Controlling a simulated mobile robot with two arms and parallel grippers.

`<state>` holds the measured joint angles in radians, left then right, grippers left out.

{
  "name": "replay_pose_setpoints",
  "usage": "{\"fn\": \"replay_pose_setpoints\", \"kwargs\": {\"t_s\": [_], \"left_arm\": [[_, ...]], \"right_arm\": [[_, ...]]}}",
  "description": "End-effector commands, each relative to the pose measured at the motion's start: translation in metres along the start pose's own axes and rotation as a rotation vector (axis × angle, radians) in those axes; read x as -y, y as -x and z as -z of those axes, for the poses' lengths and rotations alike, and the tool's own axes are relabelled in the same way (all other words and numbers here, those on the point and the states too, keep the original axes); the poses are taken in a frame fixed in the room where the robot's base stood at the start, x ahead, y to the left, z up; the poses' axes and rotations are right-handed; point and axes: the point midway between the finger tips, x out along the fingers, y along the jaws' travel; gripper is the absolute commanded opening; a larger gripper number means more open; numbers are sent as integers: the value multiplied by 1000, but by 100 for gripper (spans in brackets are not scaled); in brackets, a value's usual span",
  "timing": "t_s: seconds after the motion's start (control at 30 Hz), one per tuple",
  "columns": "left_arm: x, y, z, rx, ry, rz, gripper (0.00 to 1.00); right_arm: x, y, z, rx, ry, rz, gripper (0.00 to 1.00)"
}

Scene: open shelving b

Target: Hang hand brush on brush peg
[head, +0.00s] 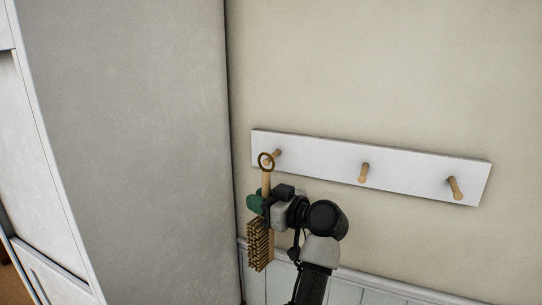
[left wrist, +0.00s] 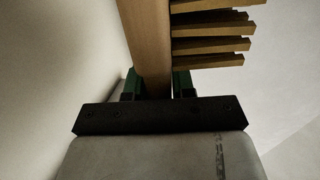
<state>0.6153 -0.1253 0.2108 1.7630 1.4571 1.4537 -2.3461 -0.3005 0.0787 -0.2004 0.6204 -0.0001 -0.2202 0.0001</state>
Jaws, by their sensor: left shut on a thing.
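The hand brush (head: 259,246) has a wooden handle, tan bristles at its lower end and a brass ring (head: 266,161) at its top. It hangs upright in my left gripper (head: 264,202), which is shut on the handle. In the left wrist view the handle (left wrist: 146,40) lies between the green fingers (left wrist: 155,84), with bristles (left wrist: 212,38) to its right. A white rail on the wall carries three wooden pegs. The left peg (head: 276,155) appears at the ring in the head view; I cannot tell whether the ring is around it or only in front. My right gripper is not in view.
The white rail (head: 410,182) also holds a middle peg (head: 364,172) and a right peg (head: 454,187), both bare. A tall grey panel (head: 125,130) stands close to the left of the brush. The wall above the rail is clear.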

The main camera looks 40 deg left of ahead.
Motion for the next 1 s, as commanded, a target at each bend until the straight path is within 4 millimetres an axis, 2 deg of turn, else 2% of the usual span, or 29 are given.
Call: {"fn": "replay_pose_setpoints", "kwargs": {"t_s": [1.0], "left_arm": [[-20,-4,1,-1,1,0,0]], "right_arm": [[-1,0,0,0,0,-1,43]]}}
